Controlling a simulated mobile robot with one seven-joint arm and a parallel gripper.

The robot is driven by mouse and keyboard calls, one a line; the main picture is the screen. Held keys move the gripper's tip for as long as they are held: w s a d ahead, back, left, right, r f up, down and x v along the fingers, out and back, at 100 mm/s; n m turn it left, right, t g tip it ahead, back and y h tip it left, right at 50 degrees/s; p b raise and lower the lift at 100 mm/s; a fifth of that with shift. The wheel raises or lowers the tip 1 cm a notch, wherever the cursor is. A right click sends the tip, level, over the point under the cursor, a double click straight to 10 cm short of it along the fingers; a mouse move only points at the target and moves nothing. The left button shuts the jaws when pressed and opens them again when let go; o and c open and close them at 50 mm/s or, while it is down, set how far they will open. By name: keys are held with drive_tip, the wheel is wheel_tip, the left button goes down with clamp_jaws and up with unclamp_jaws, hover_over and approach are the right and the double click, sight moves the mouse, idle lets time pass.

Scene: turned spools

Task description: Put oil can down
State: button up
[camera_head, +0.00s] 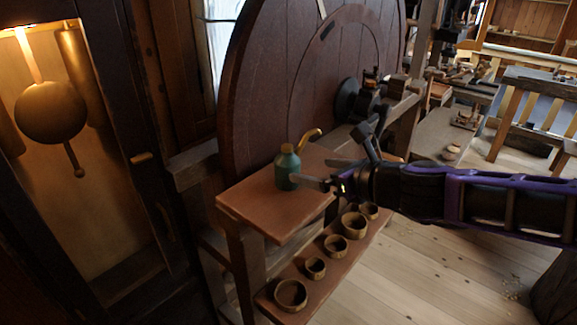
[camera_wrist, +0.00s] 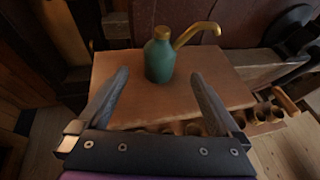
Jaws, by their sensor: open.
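The oil can (camera_head: 287,168) is a green bottle with a brass cap and a curved brass spout. It stands upright on a small reddish-brown wooden table top (camera_head: 250,208). In the wrist view the oil can (camera_wrist: 160,60) stands on the table top (camera_wrist: 120,75), just beyond my fingertips, with its spout pointing right. My gripper (camera_head: 328,174) reaches in from the right in the head view, its fingers close to the can. In the wrist view my gripper (camera_wrist: 158,82) has its two fingers spread wide, with nothing between them. The can's base is visible there.
Several round wooden bowls (camera_head: 291,294) stand on a lower shelf (camera_head: 318,277). A large wooden wheel (camera_head: 265,80) rises behind the table. A clock case with a brass pendulum (camera_head: 50,112) stands at left. Open plank floor (camera_head: 420,270) lies at right.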

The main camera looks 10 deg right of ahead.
sight(295, 168)
drive_tip(key=b+x, duration=0.3)
drive_tip(key=x, duration=0.5)
drive_tip(key=shift+s+f, duration=0.1)
drive_tip(key=shift+f, duration=0.1)
drive_tip(key=shift+b+x, duration=1.3)
drive_tip(key=shift+x, duration=1.8)
drive_tip(key=shift+d, duration=0.1)
drive_tip(key=shift+r, duration=0.1)
clamp_jaws()
